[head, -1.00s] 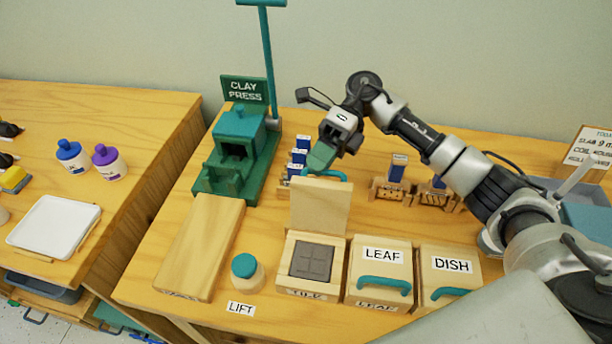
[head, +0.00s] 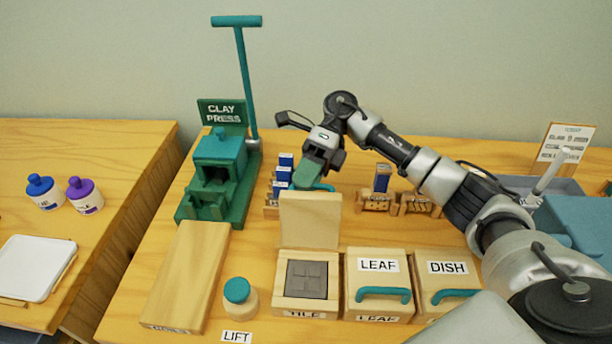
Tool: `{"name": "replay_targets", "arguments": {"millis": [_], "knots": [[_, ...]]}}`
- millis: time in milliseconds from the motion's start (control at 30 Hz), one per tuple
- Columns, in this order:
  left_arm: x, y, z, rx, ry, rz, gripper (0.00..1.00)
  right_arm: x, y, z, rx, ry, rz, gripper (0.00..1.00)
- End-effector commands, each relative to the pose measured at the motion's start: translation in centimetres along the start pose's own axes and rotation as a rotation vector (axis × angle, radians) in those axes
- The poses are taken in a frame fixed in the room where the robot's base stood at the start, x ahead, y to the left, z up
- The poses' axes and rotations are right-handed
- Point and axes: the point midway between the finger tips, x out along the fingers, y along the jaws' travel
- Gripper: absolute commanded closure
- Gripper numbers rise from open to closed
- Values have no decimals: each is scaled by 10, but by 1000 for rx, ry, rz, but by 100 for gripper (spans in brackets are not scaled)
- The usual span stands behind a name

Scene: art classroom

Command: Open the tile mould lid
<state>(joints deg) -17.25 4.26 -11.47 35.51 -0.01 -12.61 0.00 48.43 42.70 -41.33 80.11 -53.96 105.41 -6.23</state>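The tile mould (head: 305,303) is a wooden box with a "TILE" label on its front and a grey, cross-grooved inset (head: 307,279). Its lid (head: 310,220) stands upright at the back edge, so the mould is open. Part of the lid's teal handle (head: 324,187) shows at the top, behind the lid. My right gripper (head: 309,174) is at the lid's top edge by the handle. Its fingers overlap the handle, and I cannot tell whether they are shut on it. My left gripper is not in view.
The closed leaf mould (head: 378,283) and dish mould (head: 446,278) stand to the right. The green clay press (head: 217,175) stands behind. Small blue-topped blocks (head: 382,180) are at the back.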

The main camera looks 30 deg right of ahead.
Motion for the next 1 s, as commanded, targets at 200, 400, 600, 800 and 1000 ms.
{"name": "replay_targets", "arguments": {"millis": [200,400,600,800,1000], "knots": [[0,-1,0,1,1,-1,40,5,-5,-2,12,10,0,62],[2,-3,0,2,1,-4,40,-3,-5,-1,13,5,-2,62],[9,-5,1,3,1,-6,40,-41,-4,0,8,-1,-2,62],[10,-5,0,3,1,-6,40,-86,0,-1,6,-2,-4,62],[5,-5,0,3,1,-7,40,-99,1,0,2,4,0,62]]}}
